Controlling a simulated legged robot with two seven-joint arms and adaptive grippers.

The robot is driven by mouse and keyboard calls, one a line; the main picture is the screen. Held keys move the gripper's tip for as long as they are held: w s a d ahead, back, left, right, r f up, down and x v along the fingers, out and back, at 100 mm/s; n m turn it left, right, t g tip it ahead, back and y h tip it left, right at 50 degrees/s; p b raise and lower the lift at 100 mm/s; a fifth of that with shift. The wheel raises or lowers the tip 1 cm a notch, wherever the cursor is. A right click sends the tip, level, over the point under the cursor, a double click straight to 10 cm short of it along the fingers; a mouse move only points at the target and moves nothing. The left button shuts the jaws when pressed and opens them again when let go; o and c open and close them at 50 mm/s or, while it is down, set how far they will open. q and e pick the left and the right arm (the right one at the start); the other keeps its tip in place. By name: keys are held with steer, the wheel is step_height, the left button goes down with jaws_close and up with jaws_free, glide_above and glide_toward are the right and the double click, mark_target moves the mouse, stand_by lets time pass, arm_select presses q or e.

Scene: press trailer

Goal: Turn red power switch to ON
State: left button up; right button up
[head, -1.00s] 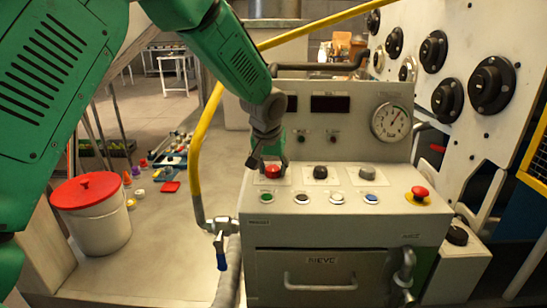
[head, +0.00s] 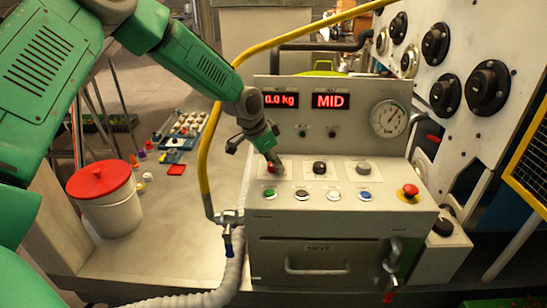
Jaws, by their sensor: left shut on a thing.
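The red power switch (head: 270,168) is the left one in the row of three knobs on the sloped panel of the grey press machine (head: 320,225). My left gripper (head: 273,161) reaches down onto it from the upper left. Its fingers are shut on the switch and hide most of it, so I cannot read its pointer. Two displays above are lit red: the left one (head: 281,100) reads 0.0 kg and the right one (head: 329,101) reads MID. My right gripper is not in view.
A black knob (head: 319,167) and a grey knob (head: 363,168) are close to the right. Coloured buttons sit in front, with a red emergency button (head: 410,190) at the right. A yellow hose (head: 205,150) runs along the left. A red-lidded bucket (head: 104,200) stands further left.

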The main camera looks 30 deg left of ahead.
arm_select(q)
steer(key=shift+w+m, duration=0.15)
steer(key=shift+m, duration=0.45)
steer(key=shift+h, duration=0.3)
steer(key=o, duration=1.1)
steer(key=shift+f, duration=0.1)
steer(key=shift+w+f, duration=0.1)
steer(key=shift+w, duration=0.05)
steer(key=shift+a, duration=0.1)
steer(key=shift+s+a+r, duration=0.1)
steer(key=shift+s+r, duration=0.1)
steer(key=shift+r, duration=0.3)
steer(key=shift+g, duration=0.3)
steer(key=v, duration=1)
steer(key=shift+s+a+r, duration=0.1)
steer(key=shift+a+r, duration=0.05)
steer(key=shift+r, duration=0.1)
